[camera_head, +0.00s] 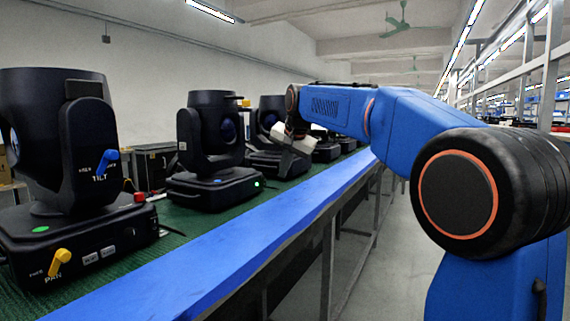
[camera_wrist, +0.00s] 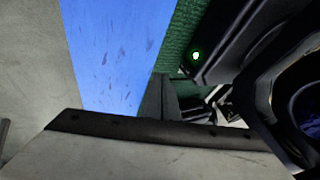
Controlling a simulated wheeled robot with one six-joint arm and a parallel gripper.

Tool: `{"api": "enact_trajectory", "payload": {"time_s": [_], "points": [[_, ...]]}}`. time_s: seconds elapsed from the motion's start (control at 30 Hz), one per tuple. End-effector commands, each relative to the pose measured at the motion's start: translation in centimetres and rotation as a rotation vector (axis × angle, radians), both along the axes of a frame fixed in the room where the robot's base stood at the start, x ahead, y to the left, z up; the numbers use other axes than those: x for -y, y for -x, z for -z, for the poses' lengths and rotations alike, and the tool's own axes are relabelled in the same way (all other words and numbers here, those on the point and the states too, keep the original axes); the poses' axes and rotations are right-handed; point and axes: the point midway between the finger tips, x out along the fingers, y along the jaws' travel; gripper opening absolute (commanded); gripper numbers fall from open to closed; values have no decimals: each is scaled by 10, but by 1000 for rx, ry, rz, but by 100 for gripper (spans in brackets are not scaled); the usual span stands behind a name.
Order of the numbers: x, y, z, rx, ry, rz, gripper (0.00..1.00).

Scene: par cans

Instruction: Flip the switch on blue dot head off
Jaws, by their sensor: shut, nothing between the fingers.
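Several black moving-head lights stand in a row on the bench. In the wrist view a lit green lamp (camera_wrist: 196,55) shows on a black base.
The bench has a green top (camera_head: 190,222) and a long blue front edge (camera_head: 225,243), which is clear. More heads (camera_head: 326,150) stand farther along. A black case (camera_head: 152,163) stands behind the row. The grey aisle floor is open to the right.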

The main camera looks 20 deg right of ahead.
Motion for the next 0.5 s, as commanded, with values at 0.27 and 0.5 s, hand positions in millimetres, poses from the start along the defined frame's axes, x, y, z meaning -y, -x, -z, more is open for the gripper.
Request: {"api": "enact_trajectory", "payload": {"time_s": [0.27,0.5], "points": [[-3,-27,40,-2,0,0,0],[-25,-48,43,0,-1,-2,0]]}}
